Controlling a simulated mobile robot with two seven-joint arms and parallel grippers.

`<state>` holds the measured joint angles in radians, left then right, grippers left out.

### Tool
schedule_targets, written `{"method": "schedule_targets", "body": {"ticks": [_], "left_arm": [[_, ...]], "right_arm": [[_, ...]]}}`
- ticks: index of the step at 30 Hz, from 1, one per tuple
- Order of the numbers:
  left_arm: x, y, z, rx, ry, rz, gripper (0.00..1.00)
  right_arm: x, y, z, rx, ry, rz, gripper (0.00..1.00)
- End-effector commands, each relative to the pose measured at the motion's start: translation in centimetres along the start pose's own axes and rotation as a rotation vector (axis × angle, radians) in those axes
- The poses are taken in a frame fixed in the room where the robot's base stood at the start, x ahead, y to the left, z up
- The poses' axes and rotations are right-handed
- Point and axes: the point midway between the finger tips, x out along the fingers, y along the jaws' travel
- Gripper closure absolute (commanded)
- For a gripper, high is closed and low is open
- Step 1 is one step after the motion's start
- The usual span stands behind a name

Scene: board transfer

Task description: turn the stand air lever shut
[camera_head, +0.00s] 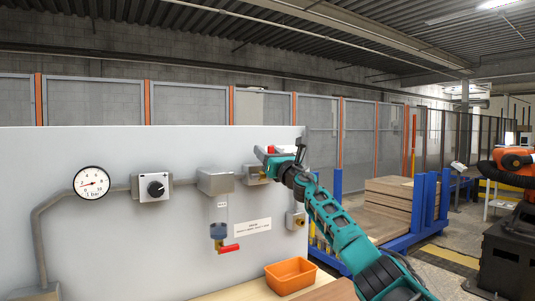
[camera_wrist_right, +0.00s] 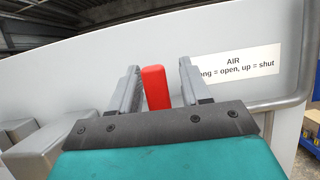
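The red air lever (camera_wrist_right: 156,88) stands between the two fingers of my right gripper (camera_wrist_right: 160,78) in the right wrist view. The fingers are apart, with a narrow gap on each side of the lever. In the head view my right gripper (camera_head: 281,152) is at the upper right of the white panel (camera_head: 120,235), by the grey valve block (camera_head: 257,175). A bit of red (camera_head: 285,149) shows there, mostly hidden by the gripper, so the lever's exact angle is unclear. A label (camera_wrist_right: 238,64) reads "AIR" and "up = shut". My left gripper is not in view.
The panel also carries a pressure gauge (camera_head: 91,183), a black knob (camera_head: 156,188), a filter bowl (camera_head: 219,230) and a lower red handle (camera_head: 229,248). An orange bin (camera_head: 290,275) sits below. A blue rack with stacked boards (camera_head: 390,205) stands to the right.

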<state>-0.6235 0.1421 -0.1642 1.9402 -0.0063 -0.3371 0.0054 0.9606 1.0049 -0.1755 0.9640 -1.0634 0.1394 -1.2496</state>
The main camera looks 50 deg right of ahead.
Motion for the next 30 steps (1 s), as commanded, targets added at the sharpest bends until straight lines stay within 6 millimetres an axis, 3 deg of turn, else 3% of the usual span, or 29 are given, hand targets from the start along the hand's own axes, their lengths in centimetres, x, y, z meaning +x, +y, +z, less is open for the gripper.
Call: {"method": "schedule_targets", "body": {"ticks": [11,25,30], "left_arm": [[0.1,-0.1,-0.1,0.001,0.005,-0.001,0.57],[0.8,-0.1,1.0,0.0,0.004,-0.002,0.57],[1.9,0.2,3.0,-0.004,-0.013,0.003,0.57]], "right_arm": [[-0.8,-0.2,-0.1,-0.006,0.002,-0.002,0.53],[-5.4,0.1,-0.3,-0.008,0.005,0.004,0.53],[-7.3,-0.2,-0.6,-0.01,0.002,0.001,0.53]]}}
